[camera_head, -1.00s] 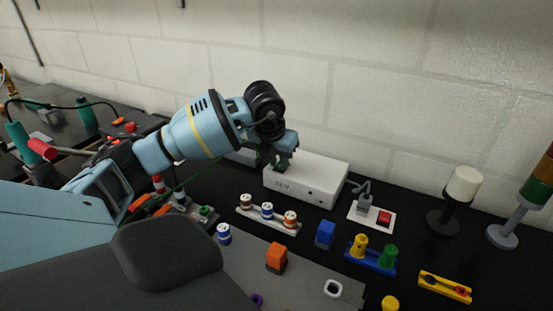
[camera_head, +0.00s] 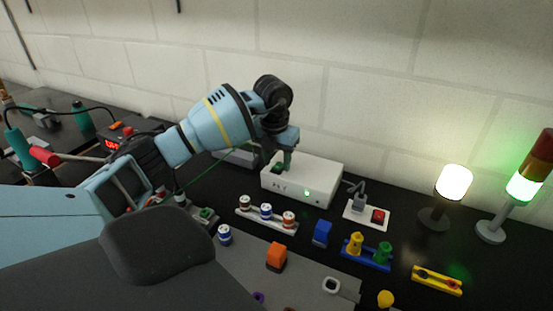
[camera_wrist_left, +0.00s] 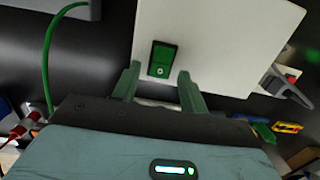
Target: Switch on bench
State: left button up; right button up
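A white box (camera_head: 300,180) stands against the wall on the black bench. A small green light (camera_head: 307,193) glows on its front. In the left wrist view, the green rocker switch (camera_wrist_left: 161,57) sits on the box's top. My left gripper (camera_head: 284,164) is over the box top. Its two green fingers show apart in the left wrist view (camera_wrist_left: 158,74), one either side of the switch's near end, with nothing held. I cannot tell whether they touch the switch. A white lamp (camera_head: 455,182) is lit. The stack light (camera_head: 523,188) glows green. My right gripper is not in view.
A white plate with a red switch (camera_head: 377,216) lies right of the box. Nearer are a rack of striped pieces (camera_head: 266,213), an orange block (camera_head: 276,256), a blue block (camera_head: 322,233), a blue holder (camera_head: 366,259) and a yellow bar (camera_head: 436,280). The wall is close behind.

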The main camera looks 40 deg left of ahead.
aim_at(275, 169)
pick_arm(q)
notch_tip(275, 169, up, 8)
jog(key=shift+s, duration=0.35)
dwell(0.4)
jog(key=shift+s+d+f, duration=0.1)
jog(key=shift+f, duration=0.1)
dwell(0.3)
